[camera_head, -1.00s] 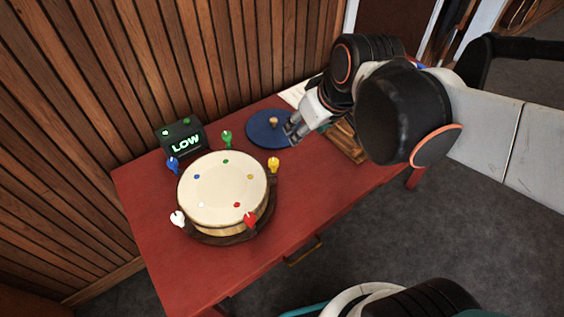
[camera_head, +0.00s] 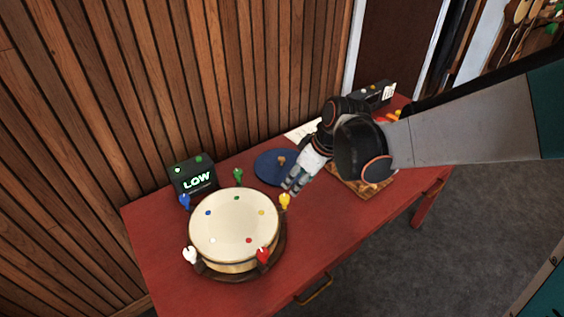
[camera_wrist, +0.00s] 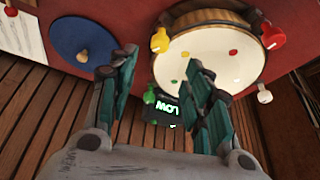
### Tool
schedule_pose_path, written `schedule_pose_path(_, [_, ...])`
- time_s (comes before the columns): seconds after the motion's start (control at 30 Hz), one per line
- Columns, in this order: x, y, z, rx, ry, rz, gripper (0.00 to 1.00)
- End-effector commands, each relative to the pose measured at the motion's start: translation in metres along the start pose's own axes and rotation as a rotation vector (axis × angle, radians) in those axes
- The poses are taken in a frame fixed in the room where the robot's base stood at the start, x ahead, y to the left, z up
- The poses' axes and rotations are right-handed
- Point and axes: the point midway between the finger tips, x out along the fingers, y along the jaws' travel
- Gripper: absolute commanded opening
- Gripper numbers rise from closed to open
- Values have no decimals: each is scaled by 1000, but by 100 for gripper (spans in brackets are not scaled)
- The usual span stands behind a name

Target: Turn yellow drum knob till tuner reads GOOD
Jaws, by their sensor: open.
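The drum (camera_head: 234,224) has a cream head and stands on the red table, with coloured knobs round its rim. The yellow knob (camera_head: 284,201) is at its right side, nearest my gripper, and also shows in the wrist view (camera_wrist: 160,41). The tuner (camera_head: 196,179) is a dark box behind the drum and reads LOW in green; it shows upside down in the wrist view (camera_wrist: 163,109). My gripper (camera_head: 289,188) is open and empty, just above and behind the yellow knob in the head view. In the wrist view its fingers (camera_wrist: 165,72) are spread apart, with the knob beyond them. I cannot see any contact.
A blue disc with a small peg (camera_head: 269,170) lies behind my gripper. Green (camera_head: 238,175), blue (camera_head: 185,201), white (camera_head: 190,255) and red (camera_head: 263,256) knobs surround the drum. A wooden board (camera_head: 366,188) lies under my arm. The table's front right is clear (camera_head: 340,235).

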Motion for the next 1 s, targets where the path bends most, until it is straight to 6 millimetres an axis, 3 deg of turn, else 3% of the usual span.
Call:
schedule_pose_path(0.2, [48,0,1,0,0,0,46])
schedule_pose_path(0.5, [98,0,1,1,-1,1,46])
schedule_pose_path(0.7, [112,0,0,1,0,1,46])
schedule_pose_path(1.0, [114,0,0,2,0,1,46])
